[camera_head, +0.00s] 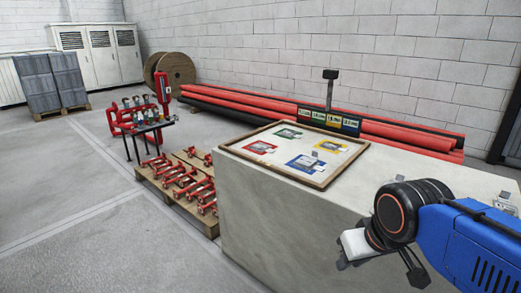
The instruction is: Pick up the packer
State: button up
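A wood-framed white board (240,146) lies on top of the large pale block. It has green (288,133), red (261,147), yellow (333,146) and blue (305,162) patches. Small grey flat pieces show on or beside these patches, such as one on the blue patch (303,160); they may be packers, but they are too small to tell for sure. My gripper (357,248) is at the lower right, in front of the block and apart from the board. Its fingers are partly hidden and I see nothing clearly held in it.
The pale block (290,225) fills the middle right. A sign stand (330,95) with coloured labels rises behind the board. Red pipes (400,130) lie along the wall. Pallets with red fittings (185,185) and a small table (148,128) stand left.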

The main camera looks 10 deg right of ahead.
aim_at(399, 177)
jog(key=z, duration=0.95)
